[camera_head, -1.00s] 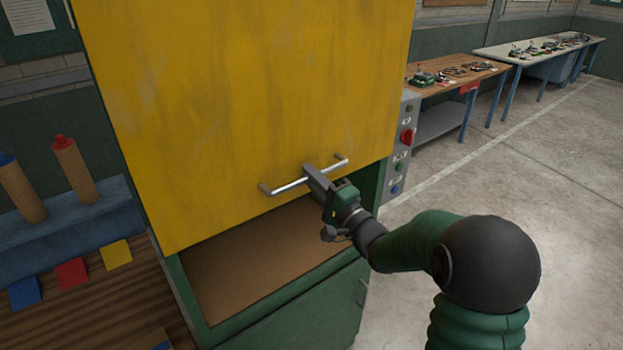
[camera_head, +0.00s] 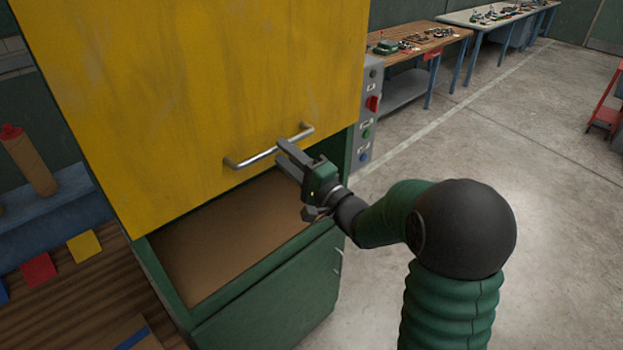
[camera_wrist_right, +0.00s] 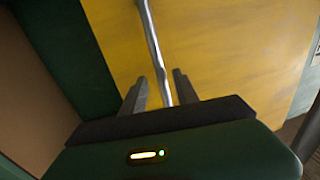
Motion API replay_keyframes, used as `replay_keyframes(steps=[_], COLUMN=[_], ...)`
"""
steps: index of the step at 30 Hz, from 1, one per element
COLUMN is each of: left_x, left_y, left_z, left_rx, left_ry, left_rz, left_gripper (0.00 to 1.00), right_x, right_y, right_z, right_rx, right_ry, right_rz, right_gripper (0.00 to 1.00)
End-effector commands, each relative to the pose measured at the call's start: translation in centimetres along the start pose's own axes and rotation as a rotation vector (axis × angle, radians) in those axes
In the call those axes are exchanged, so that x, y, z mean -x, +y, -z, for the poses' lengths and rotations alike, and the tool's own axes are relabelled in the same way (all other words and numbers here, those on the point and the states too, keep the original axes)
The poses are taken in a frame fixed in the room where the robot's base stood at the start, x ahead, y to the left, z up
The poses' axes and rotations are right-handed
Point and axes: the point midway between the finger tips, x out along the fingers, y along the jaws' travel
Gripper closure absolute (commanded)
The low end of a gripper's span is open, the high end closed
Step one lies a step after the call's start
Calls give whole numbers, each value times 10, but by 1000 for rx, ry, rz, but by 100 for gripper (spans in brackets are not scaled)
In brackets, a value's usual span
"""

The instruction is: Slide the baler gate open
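The yellow baler gate (camera_head: 200,90) stands partly raised on the green baler body (camera_head: 270,285). Below its lower edge a gap shows the brown inside (camera_head: 230,235). A silver bar handle (camera_head: 262,157) is fixed low on the gate. My right gripper (camera_head: 283,157) is at the right part of the handle, fingers spread apart. In the right wrist view the two fingers (camera_wrist_right: 160,90) stand either side of the handle (camera_wrist_right: 152,35), with gaps between; how deep the bar sits between them is unclear. My left gripper is not in view.
A control panel (camera_head: 368,115) with a red switch and buttons is on the baler's right side. Workbenches (camera_head: 440,38) stand behind. At left are a brown cylinder (camera_head: 30,165) and coloured squares on a wooden top (camera_head: 70,310).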

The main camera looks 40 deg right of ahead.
Motion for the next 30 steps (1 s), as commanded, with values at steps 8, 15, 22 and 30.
replay_keyframes(steps=[8,15,22,30], left_x=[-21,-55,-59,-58], left_y=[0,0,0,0], left_z=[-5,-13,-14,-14], left_rx=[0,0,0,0], left_ry=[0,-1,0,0], left_rz=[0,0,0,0], left_gripper=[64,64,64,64], right_x=[85,128,136,135], right_y=[4,9,3,2], right_z=[2,1,1,1], right_rx=[2,5,0,0], right_ry=[6,0,1,1], right_rz=[-1,3,-1,-1], right_gripper=[64,64,64,64])
